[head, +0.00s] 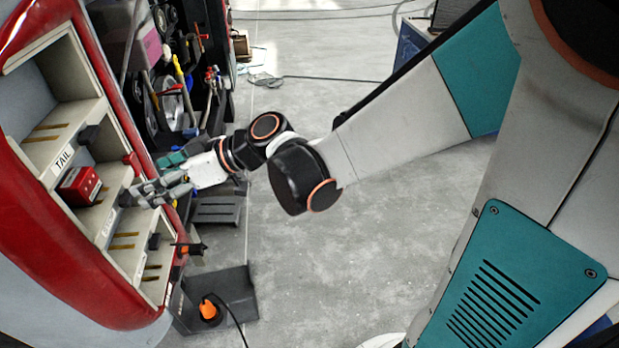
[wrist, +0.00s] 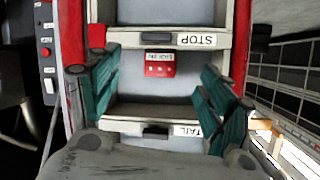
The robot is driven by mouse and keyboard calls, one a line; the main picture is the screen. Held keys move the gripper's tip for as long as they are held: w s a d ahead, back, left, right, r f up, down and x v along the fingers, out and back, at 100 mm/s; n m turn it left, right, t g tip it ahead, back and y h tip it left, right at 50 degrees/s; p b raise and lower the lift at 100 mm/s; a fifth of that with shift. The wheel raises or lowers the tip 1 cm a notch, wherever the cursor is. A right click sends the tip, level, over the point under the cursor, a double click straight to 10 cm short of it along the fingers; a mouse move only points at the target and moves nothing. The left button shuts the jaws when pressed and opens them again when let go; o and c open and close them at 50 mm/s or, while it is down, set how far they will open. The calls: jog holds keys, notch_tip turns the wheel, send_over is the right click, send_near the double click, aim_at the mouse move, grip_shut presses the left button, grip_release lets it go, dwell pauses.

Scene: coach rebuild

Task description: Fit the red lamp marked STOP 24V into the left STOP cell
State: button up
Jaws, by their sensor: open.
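A small red block-shaped lamp (head: 80,186) sits in the light housing at the left, between the TAIL strip (head: 62,158) and the strip below it. In the wrist view the lamp (wrist: 160,64) lies beside the STOP strip (wrist: 197,40), whose label is upside down; the lamp's own lettering is too small to read. My gripper (head: 152,192) is at the housing's open front, right of the lamp and apart from it. In the wrist view its teal fingers are spread wide, with the lamp in the gap beyond them and nothing held.
The housing has a red outer frame (head: 92,75) and pale dividers with dark blocks. Tools and parts crowd the space behind my wrist. A dark plate with an orange item (head: 208,310) lies on the floor. The grey floor (head: 330,240) at centre is clear.

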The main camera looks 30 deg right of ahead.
jog(key=s+d+m+h, duration=0.5)
jog(key=s+d+h, duration=0.1)
jog(key=d, duration=0.5)
jog(key=s+d+f+m+h, duration=0.1)
jog(key=s+d+m+h, duration=0.3)
jog(key=s+d, duration=0.5)
jog(key=shift+s+d+f+m+t+h, duration=0.3)
jog(key=shift+d+m+h, duration=0.1)
jog(key=shift+d+h, duration=0.6)
jog(key=shift+f, duration=0.1)
notch_tip(320, 180, down, 5)
jog(key=b, duration=0.5)
jog(key=shift+f, duration=0.15)
